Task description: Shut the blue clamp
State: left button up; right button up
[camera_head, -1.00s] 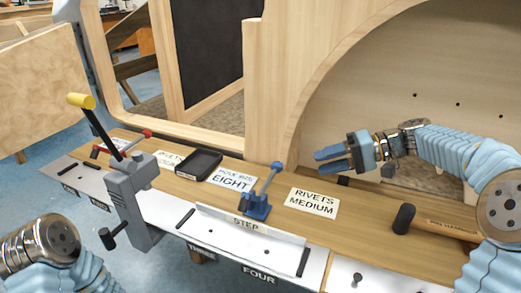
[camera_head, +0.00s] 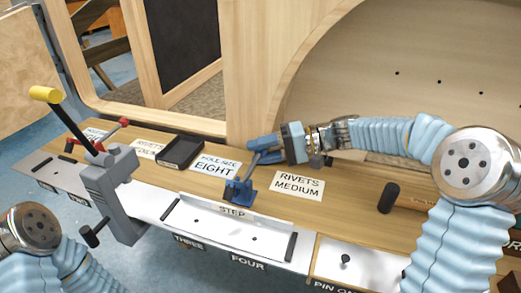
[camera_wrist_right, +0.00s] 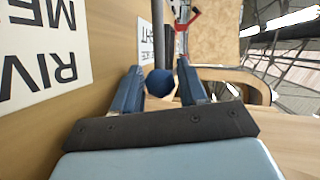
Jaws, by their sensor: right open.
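The blue clamp (camera_head: 239,190) stands on the wooden bench behind the white STEP plate, with its lever raised and tilted up to the right. My right gripper (camera_head: 262,149) is at the top of that lever, coming from the right. In the right wrist view, a round blue knob (camera_wrist_right: 160,82), apparently the lever's end, lies between the two blue fingers of my right gripper (camera_wrist_right: 158,88). The fingers are spread, with the knob between them; whether either touches it is hard to tell. My left gripper is out of view; only part of my left arm shows.
A grey clamp (camera_head: 112,185) with a yellow-tipped lever stands left. A red-handled clamp (camera_head: 108,130) sits behind it. A black tray (camera_head: 181,152) and a RIVETS MEDIUM label (camera_head: 297,185) flank the blue clamp. A hammer (camera_head: 389,198) lies right. A wooden frame rises behind.

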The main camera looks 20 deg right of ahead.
jog(key=shift+a, duration=0.1)
grip_shut()
